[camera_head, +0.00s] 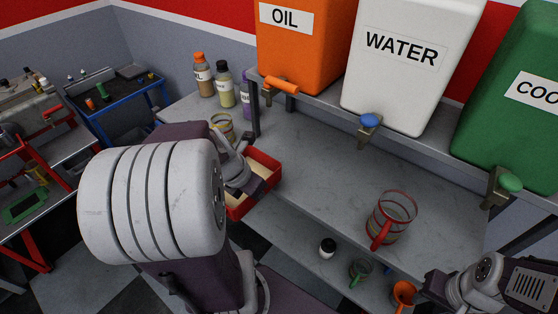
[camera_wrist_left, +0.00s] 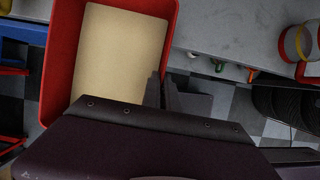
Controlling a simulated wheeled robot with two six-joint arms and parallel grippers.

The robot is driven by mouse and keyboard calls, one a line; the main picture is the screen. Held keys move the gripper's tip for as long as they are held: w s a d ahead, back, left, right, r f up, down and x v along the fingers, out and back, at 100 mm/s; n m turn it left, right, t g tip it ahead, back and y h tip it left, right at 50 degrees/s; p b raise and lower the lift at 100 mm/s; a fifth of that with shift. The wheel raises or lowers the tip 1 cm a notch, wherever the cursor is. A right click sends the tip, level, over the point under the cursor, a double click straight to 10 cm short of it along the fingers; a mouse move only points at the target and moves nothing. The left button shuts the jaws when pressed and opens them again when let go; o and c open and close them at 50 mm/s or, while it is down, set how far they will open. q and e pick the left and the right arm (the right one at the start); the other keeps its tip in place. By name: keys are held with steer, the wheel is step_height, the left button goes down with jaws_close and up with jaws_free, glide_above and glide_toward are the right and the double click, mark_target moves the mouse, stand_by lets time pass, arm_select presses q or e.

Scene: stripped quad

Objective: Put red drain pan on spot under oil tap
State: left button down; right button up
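The red drain pan (camera_head: 236,212) has a beige inside and is partly hidden behind my left arm in the head view. In the left wrist view the red drain pan (camera_wrist_left: 58,62) fills the upper left. My left gripper (camera_wrist_left: 166,92) has its fingers on either side of the pan's near right wall and looks shut on it; their tips are partly hidden. The pan is at the bench's front edge. The orange oil tank (camera_head: 305,55) has an orange tap (camera_head: 282,85) above the bench. My right gripper (camera_head: 430,288) is at the lower right, its finger opening unclear.
The bench top (camera_head: 320,165) is clear below the oil tap. A clear red-banded jug (camera_head: 391,215) stands farther right. Bottles (camera_head: 203,78) and a yellow-banded jug (camera_head: 222,126) stand at the back left. Small cups (camera_head: 360,270) are below the bench.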

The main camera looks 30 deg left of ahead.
mark_target(270, 189)
arm_select(q)
steer(key=shift+a, duration=0.1)
steer(key=shift+w+r+p, duration=0.1)
steer(key=shift+r+p, duration=0.2)
steer(key=shift+p, duration=0.1)
steer(key=w+p, duration=0.2)
steer(key=p, duration=0.1)
steer(key=shift+d+r, duration=0.2)
steer(key=shift+r, duration=0.05)
steer(key=shift+w+f+p, duration=0.3)
steer(key=shift+w+p, duration=0.1)
steer(key=shift+p, duration=0.85)
steer(key=shift+w+p, duration=0.95)
steer(key=shift+w, duration=0.35)
steer(key=w+p, duration=0.1)
steer(key=w, duration=0.2)
steer(key=w+p, duration=0.2)
steer(key=w, duration=0.2)
steer(key=w+d+p, duration=0.1)
steer(key=w+p, duration=0.1)
steer(key=w, duration=0.1)
steer(key=shift+w, duration=0.3)
steer(key=shift+w+f, duration=0.15)
steer(key=shift+w, duration=0.35)
steer(key=shift+w+p, duration=0.15)
steer(key=shift+p, duration=0.25)
steer(key=shift+w, duration=0.2)
step_height(270, 189, down, 4)
steer(key=b, duration=0.3)
steer(key=shift+r, duration=0.2)
